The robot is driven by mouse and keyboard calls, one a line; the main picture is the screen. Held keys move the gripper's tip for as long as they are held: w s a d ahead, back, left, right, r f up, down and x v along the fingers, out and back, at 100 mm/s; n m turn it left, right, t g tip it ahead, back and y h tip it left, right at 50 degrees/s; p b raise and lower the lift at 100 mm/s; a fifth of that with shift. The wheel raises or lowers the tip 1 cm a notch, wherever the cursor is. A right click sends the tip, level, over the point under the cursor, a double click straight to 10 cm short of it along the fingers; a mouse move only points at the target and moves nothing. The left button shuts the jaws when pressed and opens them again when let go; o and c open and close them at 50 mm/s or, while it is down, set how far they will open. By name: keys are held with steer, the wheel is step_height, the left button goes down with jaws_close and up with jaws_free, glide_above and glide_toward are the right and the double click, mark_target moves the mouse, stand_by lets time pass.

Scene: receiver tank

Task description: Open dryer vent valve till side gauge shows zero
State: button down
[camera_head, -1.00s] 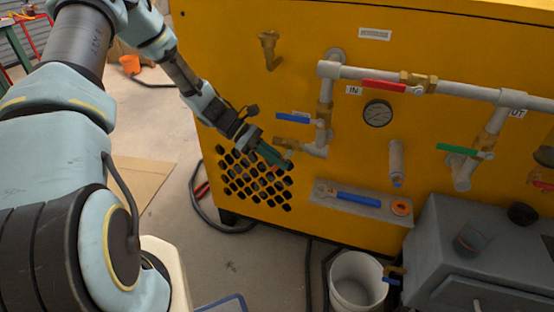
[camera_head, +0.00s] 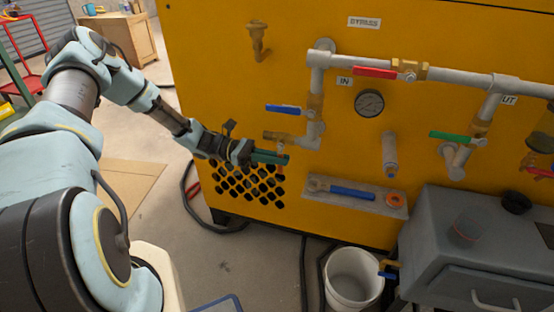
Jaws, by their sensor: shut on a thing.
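The yellow dryer panel (camera_head: 225,60) carries a short brass valve (camera_head: 278,136) that points left from the grey pipe, below the blue lever; I take it for the vent valve. My gripper (camera_head: 270,157), with green fingers, is just under this brass valve, lying nearly level and pointing right. It is shut on what looks like the valve's handle, mostly hidden between the fingers. A small orange-brown bit shows below the fingertips. The round gauge (camera_head: 369,103) is on the panel to the right; its needle is too small to read.
Blue (camera_head: 284,108), red (camera_head: 375,72) and green (camera_head: 452,135) levers sit on the pipes. A shelf (camera_head: 395,205) holds a blue-handled wrench (camera_head: 345,191) and an orange ring. A white bucket (camera_head: 352,280) and grey tank (camera_head: 450,225) stand below right.

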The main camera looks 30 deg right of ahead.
stand_by(0.3)
steer(key=c, duration=1.2)
jaws_free()
steer(key=shift+c, duration=0.2)
steer(key=v, duration=1)
steer(key=shift+w+a+b, duration=0.25)
steer(key=shift+b, duration=0.1)
